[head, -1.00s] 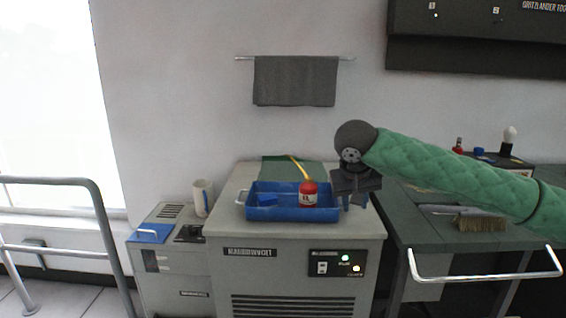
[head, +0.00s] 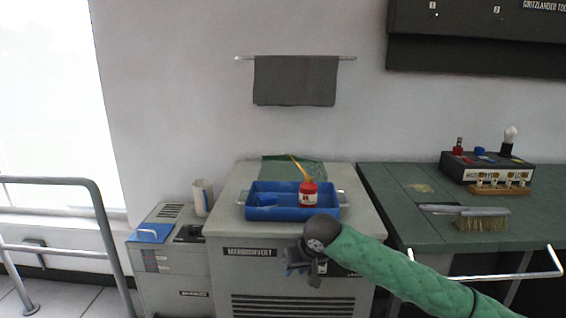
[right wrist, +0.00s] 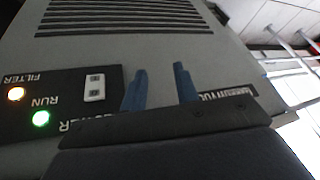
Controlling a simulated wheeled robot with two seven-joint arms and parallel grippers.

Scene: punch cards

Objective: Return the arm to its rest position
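My right arm, in a green quilted sleeve, comes in from the lower right in the head view. Its gripper (head: 302,274) hangs low in front of the grey cabinet (head: 345,226), below the cabinet top. In the right wrist view the two blue fingers (right wrist: 160,88) stand apart with nothing between them, in front of the cabinet's face with its lit RUN and FILTER lamps. My left gripper is in neither view.
A blue tray (head: 275,214) on the cabinet holds a red bottle (head: 308,195) and a small blue item. A green bench (head: 390,206) with a brush (head: 482,223) stands right. A metal rail (head: 480,278) is near the arm. A handrail (head: 98,215) stands left.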

